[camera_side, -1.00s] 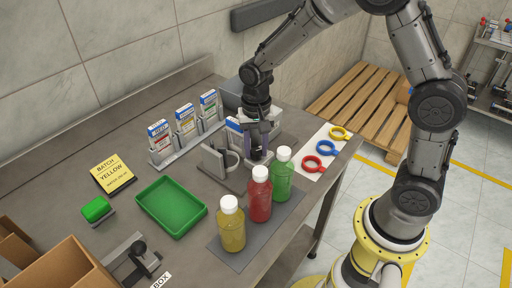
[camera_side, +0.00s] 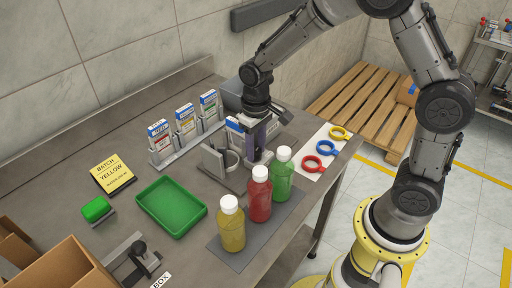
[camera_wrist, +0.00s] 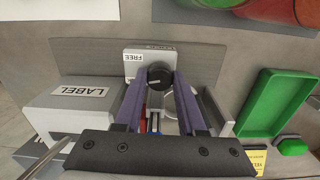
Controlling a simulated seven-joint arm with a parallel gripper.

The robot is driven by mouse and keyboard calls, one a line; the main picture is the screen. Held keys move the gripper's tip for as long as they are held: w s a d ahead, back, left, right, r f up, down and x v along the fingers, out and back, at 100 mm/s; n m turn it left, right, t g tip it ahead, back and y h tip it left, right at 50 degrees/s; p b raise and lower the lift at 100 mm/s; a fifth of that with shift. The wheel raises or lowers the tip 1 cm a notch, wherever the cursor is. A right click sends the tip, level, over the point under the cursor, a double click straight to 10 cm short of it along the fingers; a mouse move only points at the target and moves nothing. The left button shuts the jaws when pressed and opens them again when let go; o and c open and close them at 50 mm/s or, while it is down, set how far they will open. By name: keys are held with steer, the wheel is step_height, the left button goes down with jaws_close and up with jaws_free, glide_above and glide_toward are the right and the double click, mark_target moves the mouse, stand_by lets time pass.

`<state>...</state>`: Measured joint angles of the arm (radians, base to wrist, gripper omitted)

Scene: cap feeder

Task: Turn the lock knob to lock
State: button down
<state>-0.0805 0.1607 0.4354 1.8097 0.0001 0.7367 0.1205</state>
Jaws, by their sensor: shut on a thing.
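The lock knob (camera_wrist: 160,79) is a dark round knob with a pale mark, on a grey block in the wrist view. A white FREE label (camera_wrist: 133,64) is to its left, and small lettering that seems to read LOCK (camera_wrist: 158,47) runs along the block's top edge. My gripper (camera_wrist: 161,86) has its two purple fingers on either side of the knob, shut on it. In the side view my gripper (camera_side: 259,153) points down behind the bottles, and the knob is hidden there.
A red bottle (camera_side: 259,196), green bottle (camera_side: 281,176) and yellow bottle (camera_side: 231,225) stand close in front of my gripper. A grey clamp-like fixture (camera_side: 214,160) is to its left. A green tray (camera_side: 171,208) lies further left; coloured rings (camera_side: 326,148) lie to the right.

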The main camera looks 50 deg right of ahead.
mark_target(256, 150)
steer(key=shift+r+n, duration=0.1)
steer(key=shift+n, duration=1.5)
steer(key=c, duration=0.5)
jaws_free()
step_height(256, 150, up, 14)
